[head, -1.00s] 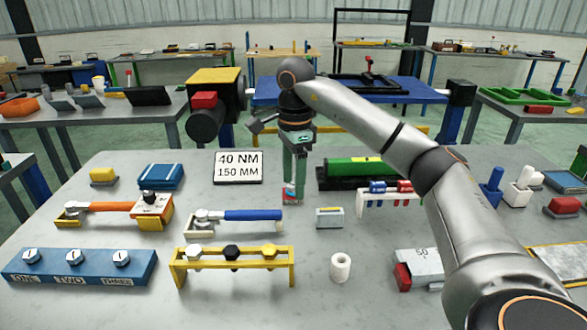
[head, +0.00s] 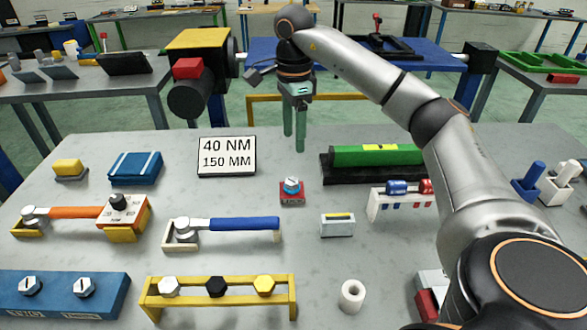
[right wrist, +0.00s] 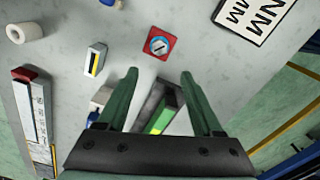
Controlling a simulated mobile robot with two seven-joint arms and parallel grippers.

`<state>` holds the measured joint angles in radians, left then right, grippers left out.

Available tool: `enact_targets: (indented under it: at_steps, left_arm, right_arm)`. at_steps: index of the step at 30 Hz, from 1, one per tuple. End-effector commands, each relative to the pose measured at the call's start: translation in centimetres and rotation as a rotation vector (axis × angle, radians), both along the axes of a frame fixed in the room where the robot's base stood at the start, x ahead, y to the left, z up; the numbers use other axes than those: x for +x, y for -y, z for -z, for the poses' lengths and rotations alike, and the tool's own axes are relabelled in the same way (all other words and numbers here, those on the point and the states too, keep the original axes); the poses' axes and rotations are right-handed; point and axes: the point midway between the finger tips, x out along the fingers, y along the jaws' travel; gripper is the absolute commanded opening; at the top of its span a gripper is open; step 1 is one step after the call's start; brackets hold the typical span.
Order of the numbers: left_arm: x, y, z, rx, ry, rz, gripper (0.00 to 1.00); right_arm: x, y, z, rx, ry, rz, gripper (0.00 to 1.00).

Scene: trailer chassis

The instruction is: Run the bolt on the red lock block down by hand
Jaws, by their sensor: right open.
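The red lock block (head: 291,199) sits on the grey table, in the middle, below the sign. Its bolt (head: 291,184) stands on top with a blue and white head. In the right wrist view the red lock block (right wrist: 150,54) lies beyond the fingertips, and the bolt head (right wrist: 158,45) shows a dark line across it. My right gripper (head: 294,148) has green fingers pointing down, raised beyond the block and apart from it. In the right wrist view my right gripper (right wrist: 158,75) is open with nothing between its fingers. My left gripper is out of view.
A 40 NM sign (head: 227,156) stands left of the block. A green bar on a black base (head: 375,157) and a small rack (head: 400,203) are to the right. Blue-handled wrench (head: 230,224), small grey block (head: 337,226) and white cylinder (head: 352,295) lie nearer.

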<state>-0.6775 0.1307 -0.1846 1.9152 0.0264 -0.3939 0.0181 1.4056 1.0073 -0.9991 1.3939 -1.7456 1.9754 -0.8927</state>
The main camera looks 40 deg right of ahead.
Motion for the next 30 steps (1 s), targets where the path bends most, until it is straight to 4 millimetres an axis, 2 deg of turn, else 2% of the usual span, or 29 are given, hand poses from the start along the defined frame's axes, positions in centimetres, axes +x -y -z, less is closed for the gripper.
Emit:
enact_targets:
  at_steps: [15,21,30]
  left_arm:
    - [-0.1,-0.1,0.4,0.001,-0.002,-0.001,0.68]
    - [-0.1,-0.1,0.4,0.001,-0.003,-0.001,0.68]
    - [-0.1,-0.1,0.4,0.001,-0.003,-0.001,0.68]
  right_arm:
    - [-0.1,0.0,9.7,0.0,-0.004,0.0,0.68]
    - [-0.1,0.0,11.5,0.0,-0.002,0.0,0.68]
    - [-0.1,0.0,11.8,-0.001,-0.001,0.0,0.68]
